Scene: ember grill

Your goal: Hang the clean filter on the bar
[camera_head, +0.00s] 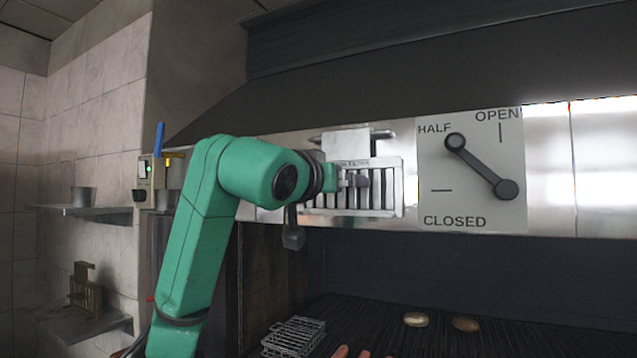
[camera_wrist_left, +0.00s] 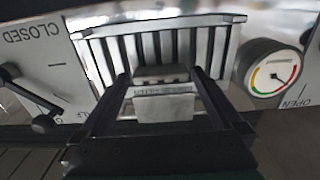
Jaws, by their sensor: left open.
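The filter (camera_head: 387,190), a pale metal frame with vertical slats, sits upright against the front of the steel hood. It also shows upside down in the left wrist view (camera_wrist_left: 218,50). My left gripper (camera_head: 355,181) is right in front of it. In the left wrist view its two dark fingers (camera_wrist_left: 160,78) are apart, on either side of a pale handle block (camera_wrist_left: 164,105) with small lettering. I cannot tell whether the fingers touch the block. My right gripper is not in view.
A lever panel (camera_head: 470,205) marked OPEN, HALF and CLOSED is right of the filter. A round gauge (camera_wrist_left: 273,70) is beside it in the wrist view. Below are a dark grill with a wire rack (camera_head: 293,337) and round items (camera_head: 416,319). Wall shelves (camera_head: 85,211) stand left.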

